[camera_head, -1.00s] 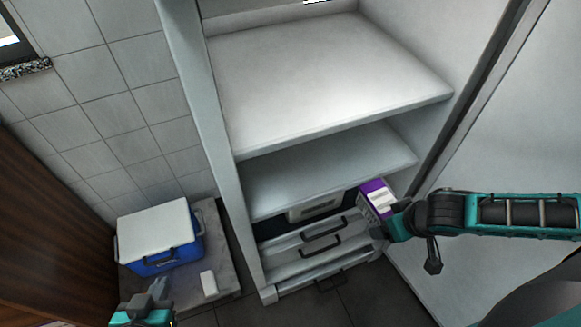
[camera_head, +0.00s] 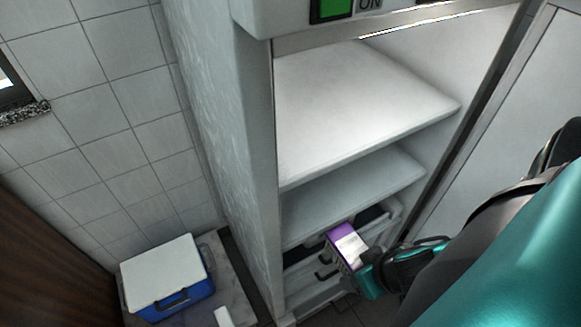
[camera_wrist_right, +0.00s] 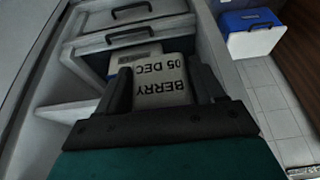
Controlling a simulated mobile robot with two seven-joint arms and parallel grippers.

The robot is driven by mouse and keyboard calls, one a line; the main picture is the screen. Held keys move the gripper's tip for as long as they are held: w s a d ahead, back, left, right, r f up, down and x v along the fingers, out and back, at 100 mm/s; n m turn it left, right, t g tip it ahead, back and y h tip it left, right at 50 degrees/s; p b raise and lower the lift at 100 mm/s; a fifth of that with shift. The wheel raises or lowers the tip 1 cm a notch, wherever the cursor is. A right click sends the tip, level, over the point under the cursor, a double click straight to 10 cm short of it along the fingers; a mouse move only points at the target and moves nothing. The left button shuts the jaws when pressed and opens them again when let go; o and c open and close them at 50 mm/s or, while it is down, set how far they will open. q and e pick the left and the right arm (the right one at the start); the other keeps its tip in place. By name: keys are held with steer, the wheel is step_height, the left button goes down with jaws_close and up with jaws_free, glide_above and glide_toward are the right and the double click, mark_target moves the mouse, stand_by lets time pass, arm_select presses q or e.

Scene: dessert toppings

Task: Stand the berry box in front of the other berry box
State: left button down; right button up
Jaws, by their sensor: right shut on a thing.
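The held berry box (camera_head: 340,235) is purple with a white label. My right gripper (camera_head: 363,260) is shut on it, in front of the fridge's lower shelf and drawers. In the right wrist view, a pale label (camera_wrist_right: 160,84) reading "BERRY 05 DEC" shows between the fingers. Beyond it is a pale item with a bluish strip (camera_wrist_right: 124,58) by the drawers; I cannot tell whether it is the other berry box. No second berry box can be made out in the head view. My left gripper is not in view.
The open fridge has an empty upper shelf (camera_head: 350,110) and an empty lower shelf (camera_head: 350,190). Drawers with dark handles (camera_wrist_right: 132,35) sit below. A blue cooler with a white lid (camera_head: 165,270) stands at the left. The open door is at the right.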

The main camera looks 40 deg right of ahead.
steer(key=b, duration=0.1)
glide_toward(311, 217)
steer(key=f, duration=0.2)
steer(key=s+f, duration=0.1)
steer(key=f, duration=0.1)
steer(key=w, duration=0.3)
steer(key=shift+w+d+b, duration=0.15)
steer(key=shift+w+b, duration=0.25)
steer(key=shift+s+f, duration=0.2)
steer(key=shift+f, duration=0.5)
steer(key=shift+f, duration=0.2)
steer(key=o, duration=1.3)
steer(key=shift+c, duration=0.2)
